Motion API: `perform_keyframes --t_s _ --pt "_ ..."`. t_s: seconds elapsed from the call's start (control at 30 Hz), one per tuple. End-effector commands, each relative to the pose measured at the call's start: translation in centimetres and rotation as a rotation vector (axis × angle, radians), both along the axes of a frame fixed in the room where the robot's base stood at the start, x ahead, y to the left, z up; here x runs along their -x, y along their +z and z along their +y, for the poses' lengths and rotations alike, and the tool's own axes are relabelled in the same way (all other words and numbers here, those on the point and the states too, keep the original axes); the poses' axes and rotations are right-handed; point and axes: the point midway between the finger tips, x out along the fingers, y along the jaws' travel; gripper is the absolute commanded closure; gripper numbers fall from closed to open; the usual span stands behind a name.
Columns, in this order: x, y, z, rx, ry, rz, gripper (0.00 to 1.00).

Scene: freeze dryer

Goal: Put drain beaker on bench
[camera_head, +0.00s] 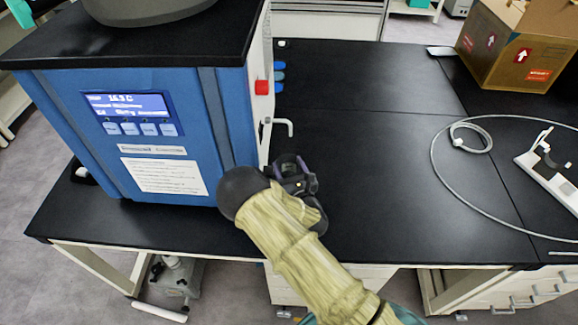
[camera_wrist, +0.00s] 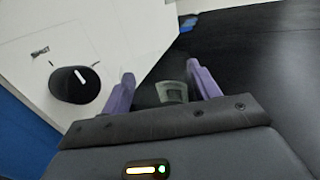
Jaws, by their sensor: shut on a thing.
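My gripper (camera_head: 290,165) is beside the right side of the blue freeze dryer (camera_head: 165,130), low over the black bench (camera_head: 390,180). In the wrist view its two purple fingers (camera_wrist: 160,84) stand apart with a small, translucent grey-green beaker (camera_wrist: 172,92) between them, and they are shut on it. In the head view I cannot make out the beaker behind my gripper and arm. A pale drain spout (camera_head: 282,122) sticks out of the dryer's side just beyond my gripper. I cannot tell whether the beaker touches the bench.
A red knob (camera_head: 262,87) is on the dryer's side. A black dial (camera_wrist: 75,85) on the white side panel is close at left in the wrist view. A cardboard box (camera_head: 510,50), a looped cable (camera_head: 470,138) and a white stand (camera_head: 550,165) are at right. The middle bench is clear.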

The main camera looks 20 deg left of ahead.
Motion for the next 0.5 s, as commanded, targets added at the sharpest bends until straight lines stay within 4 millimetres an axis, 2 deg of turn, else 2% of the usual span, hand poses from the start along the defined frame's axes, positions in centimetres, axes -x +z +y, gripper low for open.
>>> perform_keyframes --t_s 0.07,0.1,0.2,0.5 --pt "0.00 -0.35 0.00 0.001 0.000 -0.001 0.67" --pt "-0.01 -0.28 -0.01 0.000 0.000 0.000 0.35" --pt "0.00 -0.22 -0.01 0.000 0.000 0.000 0.17" --pt "-0.01 -0.12 -0.02 0.000 0.000 0.000 0.17"
